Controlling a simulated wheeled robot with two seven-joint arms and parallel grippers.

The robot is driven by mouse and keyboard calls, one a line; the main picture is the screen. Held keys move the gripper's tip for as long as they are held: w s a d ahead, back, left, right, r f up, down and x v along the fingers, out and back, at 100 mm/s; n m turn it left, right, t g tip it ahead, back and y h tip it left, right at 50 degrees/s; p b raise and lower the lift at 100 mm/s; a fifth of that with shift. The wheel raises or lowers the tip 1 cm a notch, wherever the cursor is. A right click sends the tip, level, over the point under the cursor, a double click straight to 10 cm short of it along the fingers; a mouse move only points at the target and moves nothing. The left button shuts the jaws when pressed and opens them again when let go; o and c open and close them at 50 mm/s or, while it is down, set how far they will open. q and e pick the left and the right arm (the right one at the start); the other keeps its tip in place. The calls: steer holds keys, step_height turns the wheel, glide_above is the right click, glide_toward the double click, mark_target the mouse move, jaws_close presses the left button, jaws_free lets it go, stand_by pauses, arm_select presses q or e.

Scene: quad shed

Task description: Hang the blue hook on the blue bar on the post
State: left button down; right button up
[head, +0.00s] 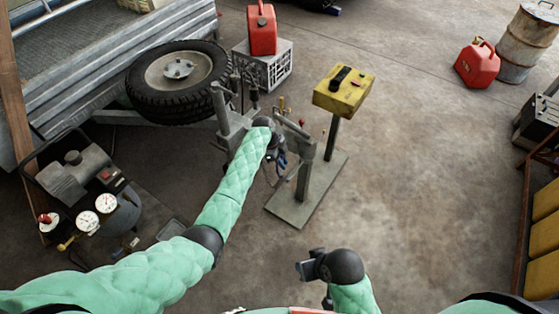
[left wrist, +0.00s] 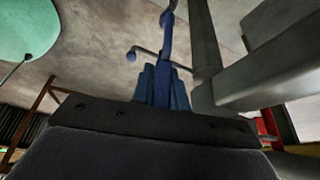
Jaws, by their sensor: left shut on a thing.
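My left gripper (head: 279,158) is beside the grey post (head: 303,168) in the head view, partly hidden by its own wrist. It is shut on the blue hook, which shows in the left wrist view as a slim blue upright piece (left wrist: 167,42) rising from the jaws. A thin bar with a blue ball end (left wrist: 131,56) sticks out to the left, close to the hook. The post shows as a grey upright (left wrist: 203,50) just right of it. I cannot tell whether the hook touches the bar. My right gripper (head: 305,268) is low in the head view, away from the post; its jaws are unclear.
The post stands on a flat base plate (head: 328,183). A yellow control box (head: 343,92) on a stand rises behind it. A trailer with a spare wheel (head: 178,78) is at left, a compressor (head: 85,175) below it. Open floor lies to the right.

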arm_select(q)
steer(key=shift+s+d+f, duration=0.15)
steer(key=shift+d+f, duration=0.2)
steer(key=shift+d, duration=0.2)
steer(key=shift+s+d, duration=0.35)
steer(key=shift+d, duration=0.45)
steer(key=shift+s+d, duration=0.3)
steer(key=shift+d, duration=0.45)
steer(key=shift+s+d, duration=0.15)
steer(key=shift+d, duration=0.3)
arm_select(e)
steer(key=shift+s+d+r, duration=0.1)
steer(key=shift+s, duration=0.05)
steer(key=shift+w, duration=0.2)
arm_select(q)
steer(key=shift+p, duration=0.35)
arm_select(e)
steer(key=shift+w+r, duration=0.15)
